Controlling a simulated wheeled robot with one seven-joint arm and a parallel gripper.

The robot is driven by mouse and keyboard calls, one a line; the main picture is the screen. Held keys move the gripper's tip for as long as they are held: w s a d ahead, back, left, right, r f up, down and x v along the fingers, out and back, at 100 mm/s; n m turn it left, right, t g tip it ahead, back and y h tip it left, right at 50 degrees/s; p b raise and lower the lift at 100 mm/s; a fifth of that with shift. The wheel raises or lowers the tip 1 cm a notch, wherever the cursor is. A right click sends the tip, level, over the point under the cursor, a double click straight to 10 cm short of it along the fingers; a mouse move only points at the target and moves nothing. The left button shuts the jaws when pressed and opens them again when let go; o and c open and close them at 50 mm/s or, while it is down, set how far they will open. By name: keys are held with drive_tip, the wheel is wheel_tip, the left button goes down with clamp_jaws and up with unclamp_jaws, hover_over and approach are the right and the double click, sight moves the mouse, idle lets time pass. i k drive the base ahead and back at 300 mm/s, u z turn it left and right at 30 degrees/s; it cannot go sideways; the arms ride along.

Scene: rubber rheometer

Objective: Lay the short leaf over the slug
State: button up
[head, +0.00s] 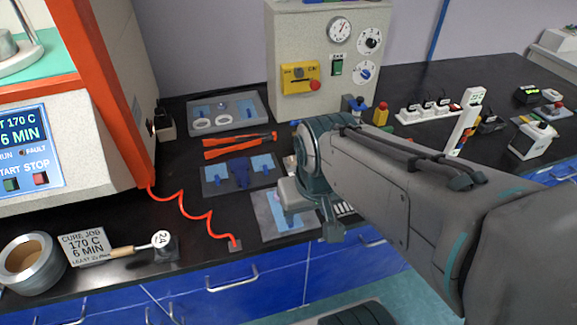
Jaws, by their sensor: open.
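My gripper (308,212) hangs over the right part of a pale grey sheet (268,231) near the bench's front edge. My wrist and arm cover much of this spot, and nothing shows held in the fingers. A small bluish piece (286,224) shows on the sheet beside the gripper. Behind it lies a dark board (211,188) with light blue leaves (215,170) (263,163) at its left and right, each with a blue tab. A dark blue piece (240,173) lies between them. I cannot tell which leaf is the short one, or make out the slug.
A grey tray (248,122) with white rings and orange-handled tools (238,143) lie behind the board. A red coiled cord (190,208) runs to its left. The press (90,90) stands left, the gauge cabinet (300,60) at the back.

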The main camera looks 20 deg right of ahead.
sight(215, 172)
drive_tip(key=k, duration=1.3)
drive_tip(key=u, duration=0.7)
drive_tip(key=i, duration=1.55)
drive_tip(key=z, duration=0.7)
